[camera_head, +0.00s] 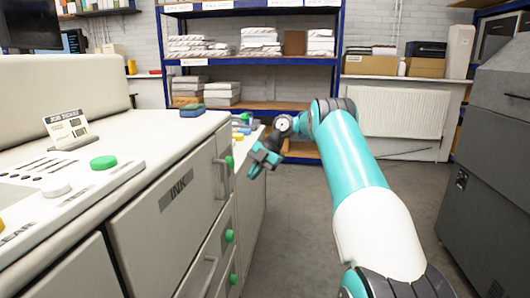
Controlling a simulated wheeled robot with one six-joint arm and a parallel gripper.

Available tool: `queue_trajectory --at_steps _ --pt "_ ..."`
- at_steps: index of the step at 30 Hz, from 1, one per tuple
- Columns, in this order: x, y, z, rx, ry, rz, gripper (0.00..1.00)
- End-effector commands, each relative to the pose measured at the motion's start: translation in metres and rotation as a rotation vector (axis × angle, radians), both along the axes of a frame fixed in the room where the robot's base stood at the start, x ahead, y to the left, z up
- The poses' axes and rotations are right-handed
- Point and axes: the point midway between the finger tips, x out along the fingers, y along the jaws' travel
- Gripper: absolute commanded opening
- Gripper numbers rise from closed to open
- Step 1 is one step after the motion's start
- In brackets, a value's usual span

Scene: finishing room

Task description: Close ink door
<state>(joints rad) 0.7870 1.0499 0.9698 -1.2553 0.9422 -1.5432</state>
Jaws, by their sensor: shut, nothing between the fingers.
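The ink door (165,225) is a grey panel with a dark "INK" label on the front side of the long machine at the left. A vertical bar handle (223,178) is at its far end. The door looks about in line with the machine's front; I cannot tell whether it stands slightly ajar. My gripper (256,168) is shut and empty. It is in the air over the aisle, to the right of the handle in the picture, with a visible gap between them. Nothing hides the label.
Green knobs (229,236) and another handle (210,273) are on the panels below. A control panel with a green button (103,162) is on top of the machine. A dark grey cabinet (492,170) stands at the right. The grey floor (305,240) between is clear. Blue shelving (262,61) is behind.

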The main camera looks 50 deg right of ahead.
Motion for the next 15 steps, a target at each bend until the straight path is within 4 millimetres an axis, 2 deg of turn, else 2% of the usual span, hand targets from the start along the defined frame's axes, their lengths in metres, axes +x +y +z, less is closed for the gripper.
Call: queue_trajectory --at_steps 1,4,15 --pt "0.001 -0.004 0.016 0.001 0.0 0.005 0.0" --pt "0.001 -0.01 0.03 0.002 0.002 0.01 0.0" --pt "-0.001 -0.027 0.055 0.004 0.005 0.012 0.0"
